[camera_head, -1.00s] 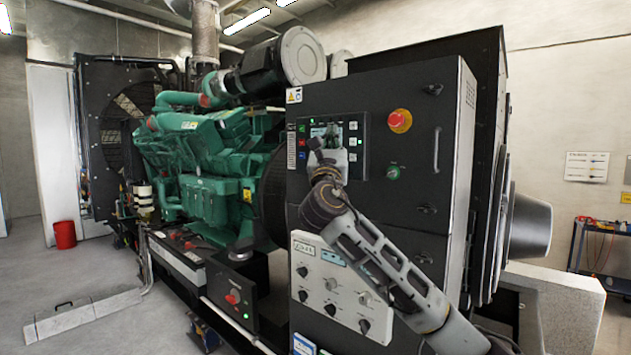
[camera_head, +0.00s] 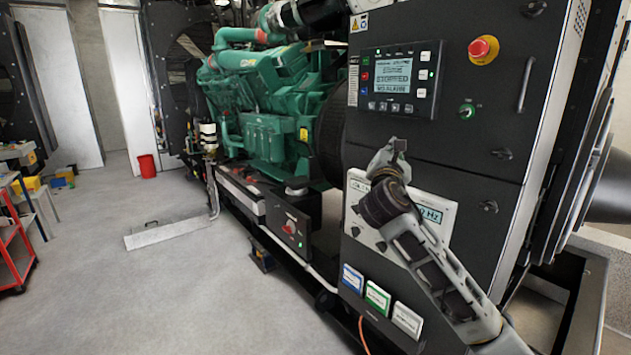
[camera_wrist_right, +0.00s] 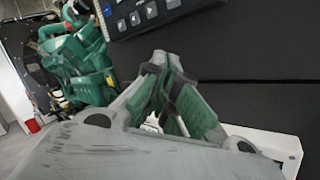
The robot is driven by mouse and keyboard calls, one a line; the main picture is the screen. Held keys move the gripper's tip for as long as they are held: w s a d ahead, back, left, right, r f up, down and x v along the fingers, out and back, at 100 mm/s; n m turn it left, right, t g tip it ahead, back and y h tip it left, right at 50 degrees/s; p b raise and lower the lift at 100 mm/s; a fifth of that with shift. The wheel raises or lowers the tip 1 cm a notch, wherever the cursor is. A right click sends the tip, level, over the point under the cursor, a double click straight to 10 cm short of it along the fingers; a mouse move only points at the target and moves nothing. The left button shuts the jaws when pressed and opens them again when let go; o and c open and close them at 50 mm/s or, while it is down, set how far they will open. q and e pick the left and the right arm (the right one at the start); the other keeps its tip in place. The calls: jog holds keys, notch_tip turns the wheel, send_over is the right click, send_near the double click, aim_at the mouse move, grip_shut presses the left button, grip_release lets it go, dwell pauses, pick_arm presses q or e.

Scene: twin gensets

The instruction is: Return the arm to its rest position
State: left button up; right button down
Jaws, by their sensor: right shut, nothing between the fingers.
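My right arm (camera_head: 437,262) reaches up from the lower right in the head view, in front of the black control cabinet (camera_head: 460,135). My right gripper (camera_head: 392,150) is below the display panel (camera_head: 396,78) and in front of the top of the white knob panel (camera_head: 445,205), part of which the arm hides. In the right wrist view the fingers (camera_wrist_right: 160,58) come together at the tips with nothing held. The cabinet's dark face and the lower edge of the display panel (camera_wrist_right: 145,15) show beyond them. My left gripper is out of view.
The green engine (camera_head: 262,100) stands left of the cabinet. A red cart (camera_head: 15,245) is at the left edge. The grey floor (camera_head: 170,300) between is mostly clear.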

jog(key=s+d+f+m+g+y, duration=0.15)
jog(key=s+f+m+g, duration=0.35)
jog(key=f, duration=1.2)
jog(key=s+a+f+m+g+y, duration=0.1)
jog(key=s+f+m+g+y, duration=0.35)
jog(key=f, duration=1.15)
jog(key=s+d+f+m+g, duration=0.1)
jog(key=s+f+m+g, duration=0.1)
jog(key=s+f+m, duration=0.6)
jog(key=s+d+f+m+g, duration=0.15)
jog(key=s+f, duration=0.45)
jog(key=s, duration=0.7)
jog(key=s+f+m+g, duration=0.3)
jog(key=s+f+m, duration=0.25)
jog(key=s, duration=0.45)
notch_tip(320, 180, down, 34)
jog(key=s+g, duration=0.1)
jog(key=s, duration=0.1)
jog(key=s+d+f, duration=0.3)
jog(key=s+f, duration=0.6)
jog(key=s, duration=0.2)
jog(key=s+d+f+g, duration=0.1)
jog(key=s+d+f, duration=0.2)
jog(key=s+f, duration=0.7)
jog(key=shift+s+f+n+g, duration=0.15)
jog(key=shift+s+n+g, duration=0.2)
jog(key=shift+s, duration=0.25)
